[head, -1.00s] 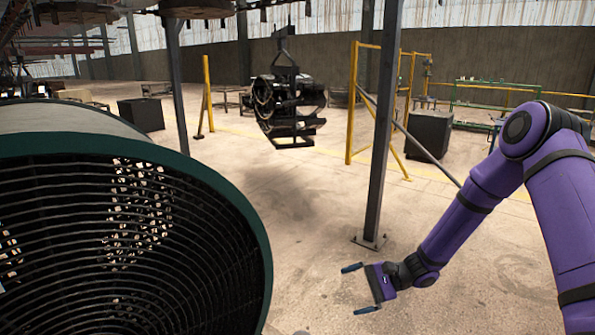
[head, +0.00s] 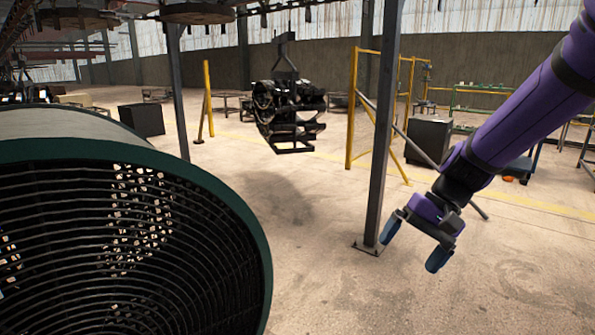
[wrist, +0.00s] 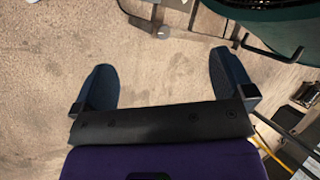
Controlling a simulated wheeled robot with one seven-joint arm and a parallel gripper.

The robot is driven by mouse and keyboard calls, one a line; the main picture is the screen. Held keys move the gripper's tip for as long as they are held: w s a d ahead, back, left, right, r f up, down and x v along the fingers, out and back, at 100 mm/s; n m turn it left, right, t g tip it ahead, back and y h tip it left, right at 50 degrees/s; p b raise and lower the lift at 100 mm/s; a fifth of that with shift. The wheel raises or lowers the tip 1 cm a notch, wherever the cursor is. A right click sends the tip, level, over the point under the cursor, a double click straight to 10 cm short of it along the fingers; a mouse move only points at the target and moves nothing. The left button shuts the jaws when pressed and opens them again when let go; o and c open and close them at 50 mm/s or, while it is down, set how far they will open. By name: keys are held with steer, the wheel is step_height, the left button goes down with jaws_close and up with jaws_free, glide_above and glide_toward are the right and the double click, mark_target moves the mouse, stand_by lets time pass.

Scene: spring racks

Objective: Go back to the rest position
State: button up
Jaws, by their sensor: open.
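My gripper (head: 414,246) is at the right of the head view, on the end of my purple arm, with its blue fingers apart and pointing down. It is empty and hangs in free air in front of the grey post. In the wrist view my gripper (wrist: 163,85) shows both fingers spread, with only bare floor between them.
A large green-rimmed fan drum (head: 255,235) fills the lower left. A grey steel post (head: 380,150) stands just left of my gripper. A black engine-like load (head: 288,110) hangs further back. A yellow frame (head: 352,110) and a dark box (head: 428,138) stand behind. Floor at the lower right is clear.

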steer(key=s+d+r+n+t+h, duration=0.1)
steer(key=s+d+r+t+h, duration=0.2)
steer(key=s+r, duration=0.3)
steer(key=s+d+r+n+t+h, duration=0.1)
steer(key=s+d+r+t+h, duration=0.2)
steer(key=s+d+r, duration=0.3)
steer(key=s+r, duration=0.1)
steer(key=s, duration=0.4)
steer(key=shift+s+r+t, duration=0.2)
steer(key=shift+s+t, duration=0.1)
steer(key=shift+s, duration=0.05)
